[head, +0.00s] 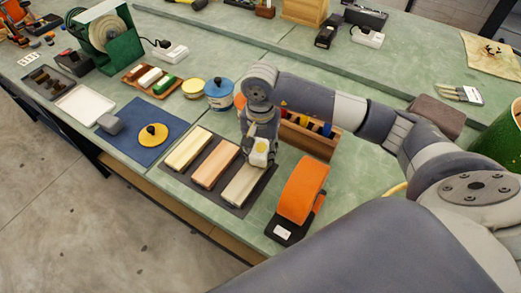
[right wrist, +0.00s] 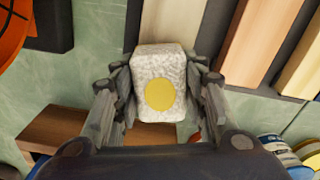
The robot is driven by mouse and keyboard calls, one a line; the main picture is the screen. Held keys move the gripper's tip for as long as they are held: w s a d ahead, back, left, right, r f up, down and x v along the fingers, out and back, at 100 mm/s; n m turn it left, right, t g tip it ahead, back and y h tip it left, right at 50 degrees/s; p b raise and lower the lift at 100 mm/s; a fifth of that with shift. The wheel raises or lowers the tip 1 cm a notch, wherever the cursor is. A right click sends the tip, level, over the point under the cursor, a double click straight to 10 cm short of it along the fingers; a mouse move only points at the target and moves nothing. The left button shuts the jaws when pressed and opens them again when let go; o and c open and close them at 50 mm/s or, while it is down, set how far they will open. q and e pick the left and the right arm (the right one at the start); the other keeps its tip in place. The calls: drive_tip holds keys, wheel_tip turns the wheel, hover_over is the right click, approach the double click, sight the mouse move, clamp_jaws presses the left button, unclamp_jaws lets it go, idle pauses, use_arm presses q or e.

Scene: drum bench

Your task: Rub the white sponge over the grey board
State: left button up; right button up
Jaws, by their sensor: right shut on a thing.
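The white sponge (head: 260,158), a block with a yellow round spot, is gripped by my right gripper (head: 260,146). In the right wrist view the sponge (right wrist: 160,60) sits between both fingers of the gripper (right wrist: 160,82), which are shut on its sides. The grey board (head: 243,187) is the rightmost of three boards on a dark mat. The sponge is at the far end of this board, and the grey board (right wrist: 162,18) runs on past it in the right wrist view. I cannot tell whether the sponge touches it. My left gripper is not in view.
A tan board (head: 215,165) and a pale board (head: 187,150) lie left of the grey one. An orange sander-like tool (head: 301,190) stands close on the right. A wooden rack (head: 308,138) is behind the gripper. A blue mat (head: 145,133) lies further left.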

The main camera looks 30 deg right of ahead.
sight(252, 170)
drive_tip(key=shift+f+b, duration=0.35)
drive_tip(key=shift+b, duration=0.1)
idle(0.6)
drive_tip(key=shift+s+a, duration=0.55)
drive_tip(key=shift+a, duration=0.4)
drive_tip(key=shift+s+a, duration=0.55)
drive_tip(key=shift+a, duration=0.35)
drive_tip(key=shift+d, duration=0.1)
drive_tip(key=shift+w+d+b, duration=0.4)
drive_tip(key=shift+d+b, duration=0.1)
drive_tip(key=shift+d, duration=0.1)
drive_tip(key=shift+w+d+b, duration=0.35)
drive_tip(key=shift+d+b, duration=0.1)
drive_tip(key=shift+d, duration=0.1)
drive_tip(key=shift+s+a, duration=0.4)
drive_tip(key=shift+a, duration=0.2)
drive_tip(key=shift+s+a, duration=0.35)
drive_tip(key=shift+a, duration=0.25)
